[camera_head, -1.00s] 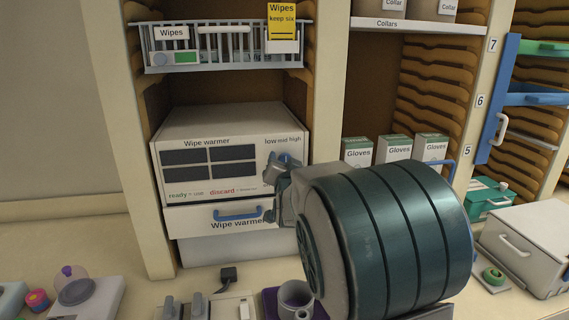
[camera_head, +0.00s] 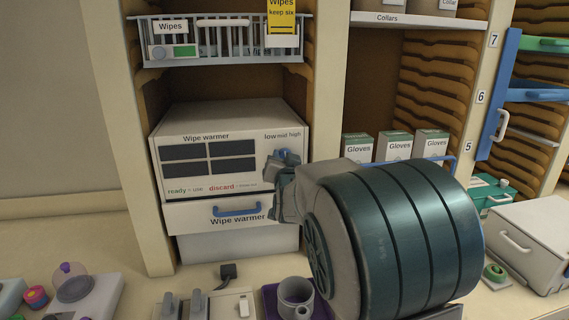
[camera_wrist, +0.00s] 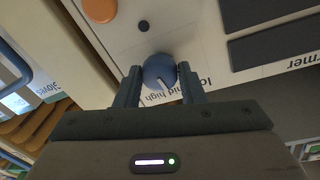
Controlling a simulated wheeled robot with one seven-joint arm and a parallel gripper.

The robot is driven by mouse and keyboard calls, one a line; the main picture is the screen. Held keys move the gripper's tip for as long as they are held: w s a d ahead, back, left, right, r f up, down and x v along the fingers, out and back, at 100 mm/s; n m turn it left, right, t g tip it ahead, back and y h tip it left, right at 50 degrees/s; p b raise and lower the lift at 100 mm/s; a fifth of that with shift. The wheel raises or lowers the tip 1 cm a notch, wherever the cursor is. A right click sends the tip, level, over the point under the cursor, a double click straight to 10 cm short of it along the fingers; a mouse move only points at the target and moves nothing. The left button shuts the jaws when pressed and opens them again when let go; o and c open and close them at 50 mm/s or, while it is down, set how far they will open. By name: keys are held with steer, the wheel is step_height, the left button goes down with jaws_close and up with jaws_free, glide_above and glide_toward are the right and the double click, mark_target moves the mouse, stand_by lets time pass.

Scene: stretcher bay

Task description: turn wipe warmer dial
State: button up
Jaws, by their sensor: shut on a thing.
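The wipe warmer (camera_head: 178,180) is a white box on the shelf, with four dark windows and low, mid and high marks at its upper right. Its blue dial (camera_wrist: 160,72) sits between my fingers in the wrist view, with a pale pointer line towards the mid and high lettering. The dial (camera_head: 284,155) shows only partly in the head view, behind my gripper. My gripper (camera_wrist: 157,84) is shut on the dial, one finger on each side. In the head view my gripper (camera_head: 276,172) reaches the right end of the warmer's front.
A drawer with a blue handle (camera_head: 237,210) lies under the warmer. A wire basket (camera_head: 222,42) hangs above. Glove boxes (camera_head: 396,147) stand to the right. An orange round part (camera_wrist: 99,9) is near the dial.

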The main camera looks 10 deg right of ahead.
steer(key=shift+f+n+t+y+b, duration=0.15)
steer(key=shift+n+t+b, duration=0.1)
steer(key=shift+n+b, duration=1.35)
steer(key=shift+n+t+y+b, duration=0.2)
steer(key=shift+n+b, duration=0.75)
steer(key=shift+n, duration=1.25)
steer(key=o, duration=1)
steer(key=shift+s, duration=0.1)
steer(key=s, duration=0.4)
steer(key=s+b, duration=0.1)
steer(key=s, duration=0.4)
steer(key=s+a+f+b, duration=0.1)
steer(key=s, duration=0.3)
steer(key=shift+s, duration=0.3)
